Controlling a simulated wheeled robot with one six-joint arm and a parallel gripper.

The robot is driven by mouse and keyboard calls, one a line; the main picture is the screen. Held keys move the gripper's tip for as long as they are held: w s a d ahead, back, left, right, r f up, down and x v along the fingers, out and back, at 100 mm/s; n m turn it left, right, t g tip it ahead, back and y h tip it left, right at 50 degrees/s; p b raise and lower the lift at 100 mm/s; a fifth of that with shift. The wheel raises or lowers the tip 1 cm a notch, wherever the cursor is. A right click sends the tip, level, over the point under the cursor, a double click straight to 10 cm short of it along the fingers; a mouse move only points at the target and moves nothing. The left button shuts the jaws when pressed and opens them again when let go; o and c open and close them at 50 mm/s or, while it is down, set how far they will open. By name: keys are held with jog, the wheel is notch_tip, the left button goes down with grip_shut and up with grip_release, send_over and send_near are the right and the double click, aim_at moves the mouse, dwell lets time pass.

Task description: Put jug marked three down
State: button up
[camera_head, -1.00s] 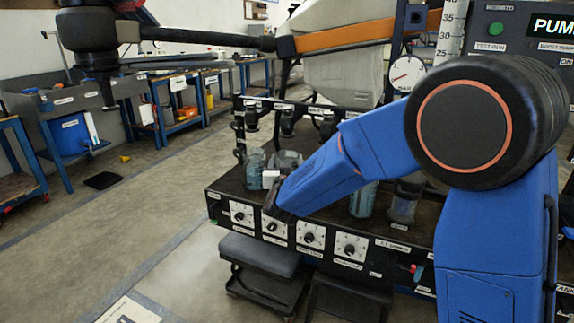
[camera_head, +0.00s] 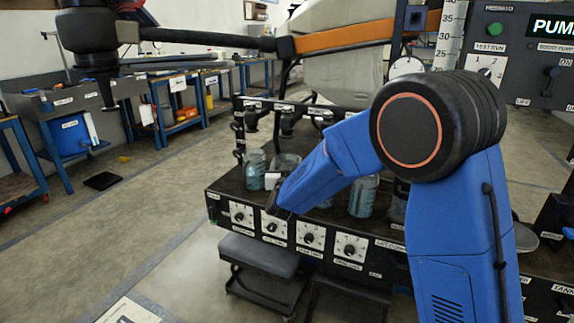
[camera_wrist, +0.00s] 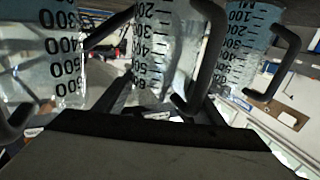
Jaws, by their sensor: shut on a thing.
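My gripper (camera_head: 277,200) is low over the left part of the black bench's front edge, partly hidden by my own blue arm. Several clear measuring jugs with black handles and scales are close in the wrist view: a left one (camera_wrist: 38,58), a middle one (camera_wrist: 150,45) and a right one (camera_wrist: 243,45). My gripper is shut, apparently on the middle jug, by its handle side; the grip itself is dark and unclear. In the head view a jug (camera_head: 254,170) stands just left of my gripper and another (camera_head: 363,197) to its right. No number three is legible on any jug.
The black bench (camera_head: 330,222) has white-faced dials along its front and nozzles behind. The pump panel (camera_head: 520,50) is at upper right.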

jog(key=shift+f, duration=0.1)
jog(key=o, duration=2)
jog(key=s, duration=1.2)
jog(key=shift+d, duration=0.3)
